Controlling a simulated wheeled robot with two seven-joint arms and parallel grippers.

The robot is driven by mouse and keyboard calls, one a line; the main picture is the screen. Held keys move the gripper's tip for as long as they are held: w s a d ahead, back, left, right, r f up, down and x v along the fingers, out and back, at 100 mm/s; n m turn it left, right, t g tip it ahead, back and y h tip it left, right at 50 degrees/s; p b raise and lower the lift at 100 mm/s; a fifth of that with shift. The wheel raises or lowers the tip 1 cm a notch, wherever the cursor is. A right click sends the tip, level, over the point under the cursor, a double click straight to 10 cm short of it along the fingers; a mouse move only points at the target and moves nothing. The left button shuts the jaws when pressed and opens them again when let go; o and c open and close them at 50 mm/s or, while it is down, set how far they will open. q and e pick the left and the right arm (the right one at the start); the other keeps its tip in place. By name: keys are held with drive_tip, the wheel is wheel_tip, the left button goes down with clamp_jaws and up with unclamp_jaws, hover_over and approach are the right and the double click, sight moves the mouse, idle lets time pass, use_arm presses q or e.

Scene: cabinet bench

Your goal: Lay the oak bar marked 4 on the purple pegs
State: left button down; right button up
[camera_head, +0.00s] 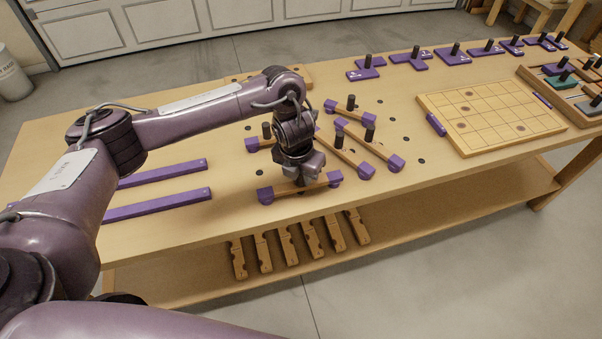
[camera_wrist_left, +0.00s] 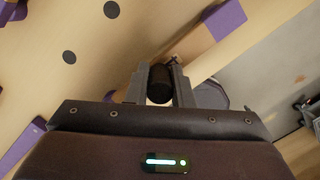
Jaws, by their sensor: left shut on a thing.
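My left gripper (camera_head: 302,178) is low over an oak bar (camera_head: 297,189) near the table's front edge. This bar lies between two purple pegs (camera_head: 265,195), the other at its right end (camera_head: 335,178). In the left wrist view my left gripper (camera_wrist_left: 158,84) is shut on a black knob (camera_wrist_left: 160,78), apparently the bar's. A purple block also shows there (camera_wrist_left: 226,18). I cannot read any number on the bar, and the gripper hides its middle. Other oak bars with black knobs (camera_head: 343,152) lie between purple pegs behind it. My right gripper is not in view.
Two purple strips (camera_head: 157,205) lie left of the gripper. A gridded board (camera_head: 475,135) and a tray of coloured knobbed pieces (camera_head: 586,120) stand at the right. Purple knobbed pieces (camera_head: 455,57) line the back. Notched wooden pieces (camera_head: 285,245) show below the table's front edge.

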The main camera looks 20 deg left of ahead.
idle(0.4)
use_arm(q)
drive_tip(key=c, duration=1.2)
unclamp_jaws()
drive_tip(key=shift+o, duration=0.5)
drive_tip(key=o, duration=0.3)
drive_tip(key=shift+r+p, duration=2.2)
drive_tip(key=shift+r, duration=0.6)
drive_tip(key=shift+r+p, duration=1.15)
drive_tip(key=shift+r, duration=0.1)
